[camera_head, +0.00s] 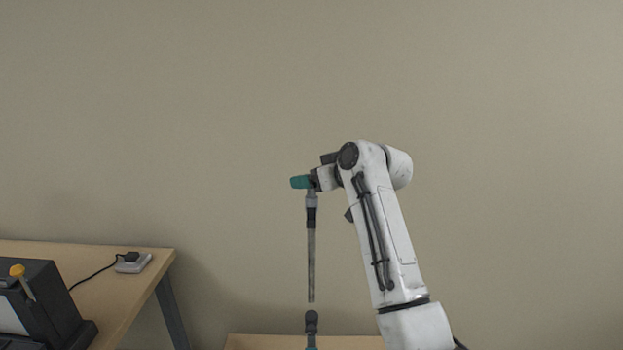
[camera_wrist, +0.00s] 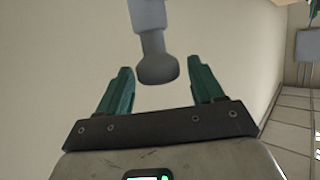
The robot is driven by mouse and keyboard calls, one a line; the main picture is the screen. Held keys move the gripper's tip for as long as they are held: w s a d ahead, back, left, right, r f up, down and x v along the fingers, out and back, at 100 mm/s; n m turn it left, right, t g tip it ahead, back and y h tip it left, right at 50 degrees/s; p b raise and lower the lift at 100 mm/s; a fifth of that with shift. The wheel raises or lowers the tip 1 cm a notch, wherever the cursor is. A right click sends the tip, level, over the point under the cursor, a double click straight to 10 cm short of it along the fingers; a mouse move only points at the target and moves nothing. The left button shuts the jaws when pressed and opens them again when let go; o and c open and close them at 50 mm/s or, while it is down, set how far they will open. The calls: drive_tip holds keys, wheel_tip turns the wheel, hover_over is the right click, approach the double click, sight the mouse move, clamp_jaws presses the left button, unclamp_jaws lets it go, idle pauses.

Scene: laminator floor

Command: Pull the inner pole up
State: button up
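The pole stands upright in the middle of the head view, with a light grey piece and a black collar (camera_head: 311,215) at its upper end and a thin grey shaft (camera_head: 311,265) below. A dark fitting (camera_head: 311,322) sits under the shaft, with a small gap seeming to show between them. My gripper (camera_head: 300,182), with teal fingers, is at the pole's upper end. In the wrist view my gripper (camera_wrist: 161,78) is open. A grey rounded end piece (camera_wrist: 157,66) shows between the fingers, with gaps on both sides. I cannot tell its exact depth between them.
A wooden table (camera_head: 130,290) stands at the left with a dark machine (camera_head: 45,300) and a white power socket (camera_head: 133,262) with a black cable. Another wooden surface (camera_head: 260,342) lies low under the pole. A plain wall is behind, and the space above is clear.

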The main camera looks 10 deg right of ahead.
drive_tip(key=b+v, duration=0.2)
drive_tip(key=v, duration=0.8)
drive_tip(key=shift+s+d+r, duration=0.2)
drive_tip(key=shift+s+d, duration=0.05)
drive_tip(key=shift+s, duration=0.05)
drive_tip(key=s+d+f+m+g+h, duration=0.1)
drive_tip(key=s+f+g, duration=0.1)
drive_tip(key=s+f, duration=0.65)
drive_tip(key=s+d+f+m+g+h, duration=0.15)
drive_tip(key=s+f, duration=0.25)
drive_tip(key=f, duration=0.9)
drive_tip(key=s+f+m+g+h, duration=0.1)
drive_tip(key=s+f+m+g, duration=0.1)
drive_tip(key=s+f, duration=0.65)
drive_tip(key=s+d+f+g+h, duration=0.1)
drive_tip(key=s+f, duration=0.4)
drive_tip(key=s, duration=0.4)
drive_tip(key=s+d+f+m+g+h, duration=0.1)
drive_tip(key=s+f, duration=0.4)
drive_tip(key=s, duration=0.5)
drive_tip(key=s+d+f+m+g+h, duration=0.1)
drive_tip(key=s+f+g, duration=0.2)
drive_tip(key=s, duration=0.7)
drive_tip(key=shift+s+d+f, duration=0.25)
drive_tip(key=shift+f, duration=0.65)
drive_tip(key=shift+h, duration=0.25)
